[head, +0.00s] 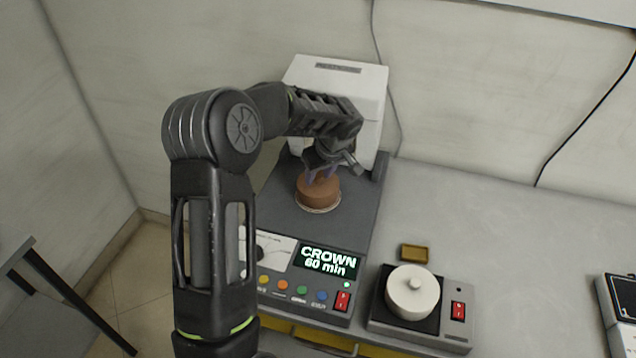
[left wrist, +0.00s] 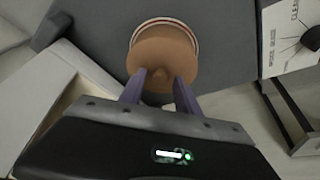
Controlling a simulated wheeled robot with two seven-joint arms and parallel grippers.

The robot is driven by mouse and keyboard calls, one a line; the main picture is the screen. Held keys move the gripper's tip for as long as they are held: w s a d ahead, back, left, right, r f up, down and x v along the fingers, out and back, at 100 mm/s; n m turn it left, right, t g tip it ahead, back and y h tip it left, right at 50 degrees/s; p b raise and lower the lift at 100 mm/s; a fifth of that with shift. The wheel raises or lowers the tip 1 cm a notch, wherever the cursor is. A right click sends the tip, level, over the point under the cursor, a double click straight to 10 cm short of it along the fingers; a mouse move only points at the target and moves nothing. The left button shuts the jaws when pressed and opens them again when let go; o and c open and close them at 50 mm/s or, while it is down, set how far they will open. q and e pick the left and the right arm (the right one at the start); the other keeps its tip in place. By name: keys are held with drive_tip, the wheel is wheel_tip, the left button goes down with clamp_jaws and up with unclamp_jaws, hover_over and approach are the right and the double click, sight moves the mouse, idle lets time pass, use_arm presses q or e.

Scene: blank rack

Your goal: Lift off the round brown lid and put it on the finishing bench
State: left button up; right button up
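The round brown lid (head: 318,188) sits on a pale-rimmed round base on the dark plate of the furnace unit. My left gripper (head: 322,172) reaches down over the lid from above. My right gripper is not in view. No surface is clearly marked as the finishing bench.
A white box (head: 340,100) stands behind the plate. A front panel (head: 325,262) reads "CROWN 60 min". A white lidded pot (head: 412,292) sits on a switched unit, with a small brown block (head: 414,252) behind. The grey worktop (head: 500,230) is clear. A dark-framed table (head: 40,320) is at left.

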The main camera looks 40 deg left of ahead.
sight(319, 178)
use_arm(q)
clamp_jaws()
drive_tip(key=shift+r, duration=0.15)
idle(0.4)
drive_tip(key=shift+r, duration=0.3)
wheel_tip(319, 178, up, 9)
drive_tip(key=b, duration=0.2)
idle(0.5)
